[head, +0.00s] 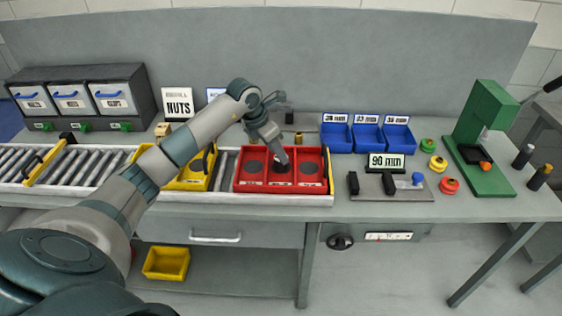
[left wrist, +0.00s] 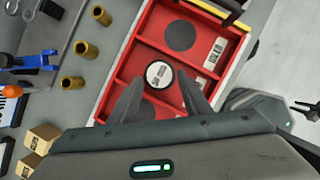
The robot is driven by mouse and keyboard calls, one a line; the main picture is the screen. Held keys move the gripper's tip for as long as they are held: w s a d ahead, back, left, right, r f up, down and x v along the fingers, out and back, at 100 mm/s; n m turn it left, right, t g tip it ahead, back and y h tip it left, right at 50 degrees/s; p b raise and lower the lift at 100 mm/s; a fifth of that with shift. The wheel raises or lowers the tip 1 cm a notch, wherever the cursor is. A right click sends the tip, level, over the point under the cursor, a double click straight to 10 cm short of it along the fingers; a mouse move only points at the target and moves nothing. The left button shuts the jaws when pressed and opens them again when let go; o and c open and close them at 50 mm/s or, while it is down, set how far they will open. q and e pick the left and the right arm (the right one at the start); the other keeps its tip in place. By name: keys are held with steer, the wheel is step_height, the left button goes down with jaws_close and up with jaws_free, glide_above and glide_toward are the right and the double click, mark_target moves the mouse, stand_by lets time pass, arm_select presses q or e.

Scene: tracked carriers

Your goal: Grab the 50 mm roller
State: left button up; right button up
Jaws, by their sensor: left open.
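A short dark roller (left wrist: 159,74) with a round white labelled top stands in the middle compartment of the red tray (left wrist: 128,62); the print is too small for me to read its size. My left gripper (left wrist: 158,95) is open, its two fingers either side of the near part of the roller, with nothing clamped. In the head view my left gripper (head: 280,156) reaches down over the middle of the red tray (head: 255,187) and partly hides the roller. A small dark forked part at the right edge of the wrist view may be my right gripper; its state is unclear.
The roller conveyor (head: 90,168) and a yellow bin (head: 190,180) lie left of the tray. Blue bins (head: 367,138), a 90 mm sign (head: 386,162), coloured round pieces (head: 438,163) and a green press (head: 485,120) stand to the right. Brass cylinders (left wrist: 72,83) stand beside the tray.

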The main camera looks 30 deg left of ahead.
arm_select(q)
steer(key=p+x, duration=0.1)
steer(key=x, duration=0.1)
steer(key=shift+w+d+f+p, duration=0.1)
steer(key=shift+w+f+p, duration=0.05)
steer(key=shift+f+p, duration=0.25)
steer(key=shift+w+f, duration=0.25)
steer(key=shift+f, duration=0.4)
steer(key=shift+c, duration=0.4)
steer(key=c, duration=0.8)
steer(key=shift+r, duration=0.15)
steer(key=shift+r+b, duration=0.45)
steer(key=shift+r, duration=0.15)
step_height(320, 180, up, 2)
steer(key=shift+r+b, duration=0.2)
steer(key=shift+b, duration=0.6)
steer(key=d+r+b, duration=0.1)
steer(key=d+r, duration=0.1)
steer(key=d, duration=0.2)
steer(key=d+r+b, duration=0.1)
steer(key=d+r, duration=0.1)
steer(key=d, duration=0.2)
steer(key=d+r+b, duration=0.2)
steer(key=d+r, duration=0.1)
steer(key=shift+d+r, duration=0.1)
steer(key=shift+d, duration=0.3)
